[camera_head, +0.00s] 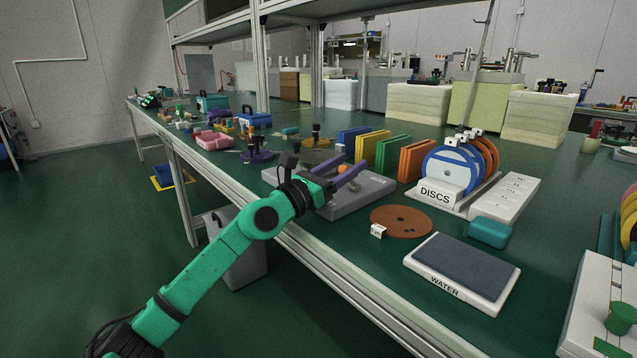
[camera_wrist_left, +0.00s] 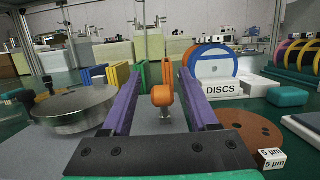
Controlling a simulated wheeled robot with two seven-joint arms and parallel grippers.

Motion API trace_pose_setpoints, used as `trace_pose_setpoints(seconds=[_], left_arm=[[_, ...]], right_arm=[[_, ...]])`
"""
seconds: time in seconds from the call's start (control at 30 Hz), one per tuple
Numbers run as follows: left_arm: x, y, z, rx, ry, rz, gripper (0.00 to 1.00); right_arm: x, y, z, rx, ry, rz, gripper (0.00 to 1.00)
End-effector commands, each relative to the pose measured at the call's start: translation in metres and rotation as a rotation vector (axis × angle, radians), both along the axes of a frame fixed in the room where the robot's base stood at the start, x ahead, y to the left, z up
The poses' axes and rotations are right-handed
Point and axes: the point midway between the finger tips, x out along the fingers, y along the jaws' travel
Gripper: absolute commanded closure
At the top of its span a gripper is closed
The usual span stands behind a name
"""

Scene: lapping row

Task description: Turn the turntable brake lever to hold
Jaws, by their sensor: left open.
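The brake lever (camera_wrist_left: 162,95) is orange with a rounded head and stands on a small metal post. In the left wrist view it is between the two purple fingers of my left gripper (camera_wrist_left: 160,72), with a gap on both sides. The gripper is open; in the head view (camera_head: 353,158) it reaches over the grey base plate (camera_head: 352,203), where a bit of orange shows by the fingers. The round grey metal turntable (camera_wrist_left: 75,108) is left of the fingers in the wrist view. My arm hides part of the base in the head view. My right gripper is not seen.
A brown perforated disc (camera_head: 402,221) with a small white label block (camera_head: 378,231) lies right of the base.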

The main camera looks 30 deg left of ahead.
Motion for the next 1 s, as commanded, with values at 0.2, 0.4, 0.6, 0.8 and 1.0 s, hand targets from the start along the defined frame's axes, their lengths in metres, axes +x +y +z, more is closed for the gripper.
trace_pose_setpoints(seconds=[0.2,0.4,0.6,0.8,1.0], left_arm=[[-0.032,0.010,-0.013,0.004,0.004,-0.001,0.40],[-0.061,0.019,-0.021,0.002,0.006,-0.002,0.40],[-0.097,0.032,-0.028,-0.001,0.004,-0.003,0.40],[-0.119,0.040,-0.030,0.001,0.001,-0.003,0.40],[-0.120,0.040,-0.029,0.002,-0.001,-0.001,0.40]], right_arm=[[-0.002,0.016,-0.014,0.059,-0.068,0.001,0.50],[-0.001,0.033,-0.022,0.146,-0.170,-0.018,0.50],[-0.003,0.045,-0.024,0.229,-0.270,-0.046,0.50],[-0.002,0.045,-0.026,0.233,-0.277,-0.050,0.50],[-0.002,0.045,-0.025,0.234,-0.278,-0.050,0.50]])
